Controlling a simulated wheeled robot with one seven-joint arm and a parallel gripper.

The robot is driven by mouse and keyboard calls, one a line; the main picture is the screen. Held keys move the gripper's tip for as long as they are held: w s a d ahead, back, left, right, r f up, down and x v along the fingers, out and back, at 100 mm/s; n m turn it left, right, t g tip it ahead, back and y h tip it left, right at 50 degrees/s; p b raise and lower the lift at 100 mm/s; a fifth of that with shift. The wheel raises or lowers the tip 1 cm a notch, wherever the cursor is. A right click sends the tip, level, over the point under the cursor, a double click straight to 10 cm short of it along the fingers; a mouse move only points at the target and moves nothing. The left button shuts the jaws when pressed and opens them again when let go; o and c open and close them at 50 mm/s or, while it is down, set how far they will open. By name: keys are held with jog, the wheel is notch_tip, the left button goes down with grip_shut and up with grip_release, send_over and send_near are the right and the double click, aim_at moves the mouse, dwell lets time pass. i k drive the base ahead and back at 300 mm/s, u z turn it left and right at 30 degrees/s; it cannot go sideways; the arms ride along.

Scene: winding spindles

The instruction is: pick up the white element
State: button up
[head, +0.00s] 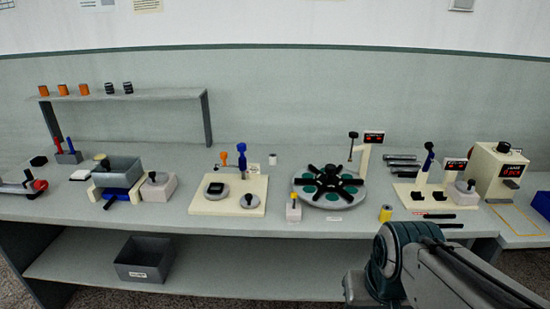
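A small white cylinder (272,159) stands upright near the back of the bench, just right of the cream base plate and left of the round turntable. It is the thing that best fits the white element, and nothing covers it. A flat white piece (84,174) also lies at the left, beside the grey bin. My arm rises at the lower right, in front of the bench. My gripper is not in view.
The bench (240,222) carries a cream plate (228,205) with upright tools, a turntable (328,205) with dark arms, a yellow cylinder (385,213) and a grey bin (118,170). A raised shelf (170,95) holds orange and black cylinders. Bare bench surrounds the white cylinder.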

aim_at(273, 157)
jog(key=u, duration=0.3)
jog(key=i, duration=0.35)
jog(key=u, duration=0.7)
jog(key=i, duration=1.3)
jog(key=z, duration=0.45)
